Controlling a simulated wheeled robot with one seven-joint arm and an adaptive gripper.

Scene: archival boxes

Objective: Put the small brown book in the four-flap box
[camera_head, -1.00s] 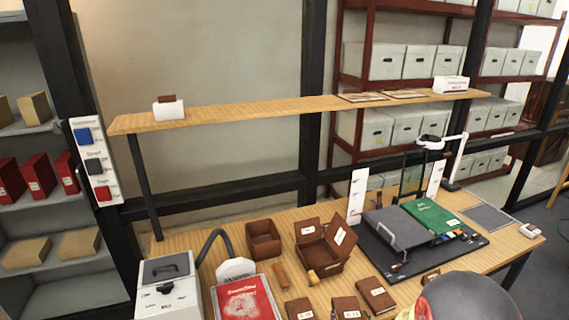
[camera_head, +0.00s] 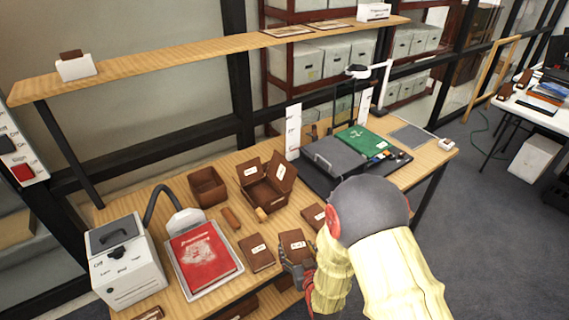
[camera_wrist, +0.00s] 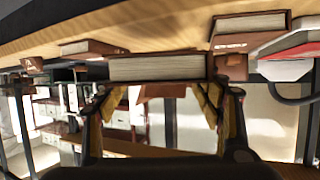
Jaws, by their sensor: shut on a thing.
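My gripper (camera_head: 292,262) is shut on a small brown book (camera_head: 296,242) near the front edge of the table. In the wrist view the book (camera_wrist: 157,68) spans the space between the two fingers, its pale page edge facing the camera. I cannot tell whether it is clear of the tabletop. The four-flap box (camera_head: 264,196) is brown and stands farther back, left of the gripper, with its flaps raised and spread open. Part of my gripper is hidden behind my arm in the head view.
Other brown books lie left (camera_head: 257,253) and right (camera_head: 313,217) of the held one. A plain open brown box (camera_head: 207,187) stands left of the four-flap box, with a brown roll (camera_head: 231,218) in front. A red book (camera_head: 203,258) is left, a grey scanner (camera_head: 335,158) right.

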